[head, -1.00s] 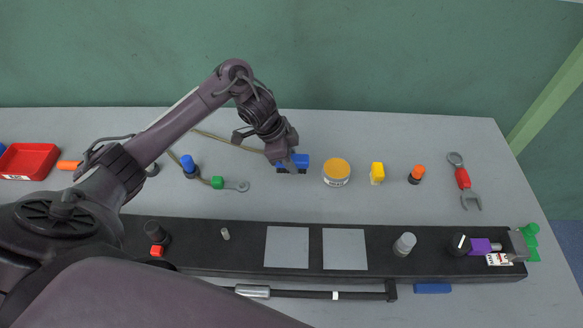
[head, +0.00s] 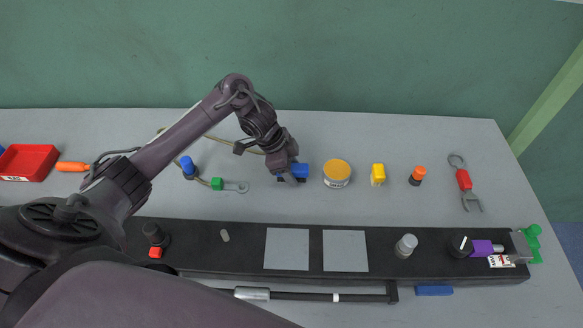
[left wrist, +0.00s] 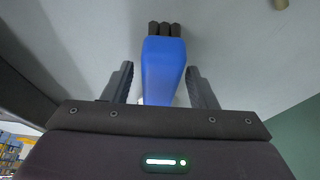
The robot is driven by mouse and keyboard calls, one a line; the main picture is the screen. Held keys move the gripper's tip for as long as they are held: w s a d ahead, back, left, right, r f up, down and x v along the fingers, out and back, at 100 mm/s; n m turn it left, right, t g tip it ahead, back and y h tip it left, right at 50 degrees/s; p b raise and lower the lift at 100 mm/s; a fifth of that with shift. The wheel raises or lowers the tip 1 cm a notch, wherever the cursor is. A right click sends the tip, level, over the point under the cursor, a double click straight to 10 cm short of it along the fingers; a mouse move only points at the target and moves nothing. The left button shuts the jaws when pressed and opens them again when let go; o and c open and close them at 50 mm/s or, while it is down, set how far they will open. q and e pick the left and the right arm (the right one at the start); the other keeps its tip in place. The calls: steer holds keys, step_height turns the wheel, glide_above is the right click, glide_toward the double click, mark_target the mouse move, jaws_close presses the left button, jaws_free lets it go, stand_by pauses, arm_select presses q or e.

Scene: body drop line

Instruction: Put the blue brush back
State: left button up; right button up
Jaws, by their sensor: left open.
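The blue brush (head: 301,170) is at the back middle of the grey bench, just left of a yellow-lidded tub. It shows in the left wrist view as a blue block (left wrist: 163,72) with dark bristle tufts at its far end. My left gripper (head: 290,178) is at the brush and partly hides it in the head view. In the left wrist view the left gripper (left wrist: 160,88) is open, with one finger on each side of the blue block and gaps visible between. My right gripper is not in view.
The yellow-lidded tub (head: 337,173) is close right of the brush. A black rail (head: 210,262) with grey plates runs in front. A red tray (head: 28,162) is far left.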

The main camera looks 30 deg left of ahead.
arm_select(q)
steer(key=p+v, duration=0.2)
steer(key=v, duration=1)
